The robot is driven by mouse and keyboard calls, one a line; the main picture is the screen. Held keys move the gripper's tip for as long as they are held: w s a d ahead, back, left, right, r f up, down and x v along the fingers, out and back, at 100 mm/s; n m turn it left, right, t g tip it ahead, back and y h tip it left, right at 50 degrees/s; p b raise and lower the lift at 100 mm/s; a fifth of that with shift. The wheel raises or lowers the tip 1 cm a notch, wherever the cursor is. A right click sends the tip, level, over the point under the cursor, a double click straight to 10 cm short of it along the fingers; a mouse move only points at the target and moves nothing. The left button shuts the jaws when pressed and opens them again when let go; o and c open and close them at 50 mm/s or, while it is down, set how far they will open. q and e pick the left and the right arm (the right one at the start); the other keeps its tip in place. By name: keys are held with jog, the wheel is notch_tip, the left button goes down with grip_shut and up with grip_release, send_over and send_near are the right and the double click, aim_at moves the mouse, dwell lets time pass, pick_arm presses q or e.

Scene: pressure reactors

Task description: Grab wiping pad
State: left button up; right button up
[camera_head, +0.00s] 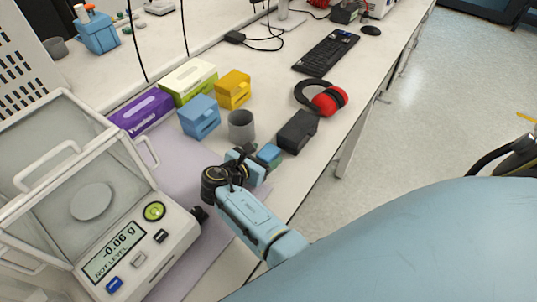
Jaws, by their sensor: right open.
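My right arm comes in from the lower right, and its gripper (258,160) is over the bench, just right of the balance. The gripper is open. A small blue and dark green block, which looks like the wiping pad (269,153), lies at the fingertips. The gripper hides part of it, and I cannot tell whether the fingers touch it. My left gripper is not in view.
A balance (125,262) with an open glass shield stands at left. A grey cup (241,125), a black box (297,131), blue and yellow boxes (199,116) and red ear muffs (328,99) surround the gripper's far side. The bench's right edge is close.

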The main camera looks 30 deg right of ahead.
jog(key=shift+x, duration=1.25)
jog(key=shift+a, duration=0.1)
jog(key=c, duration=1)
jog(key=shift+c, duration=0.2)
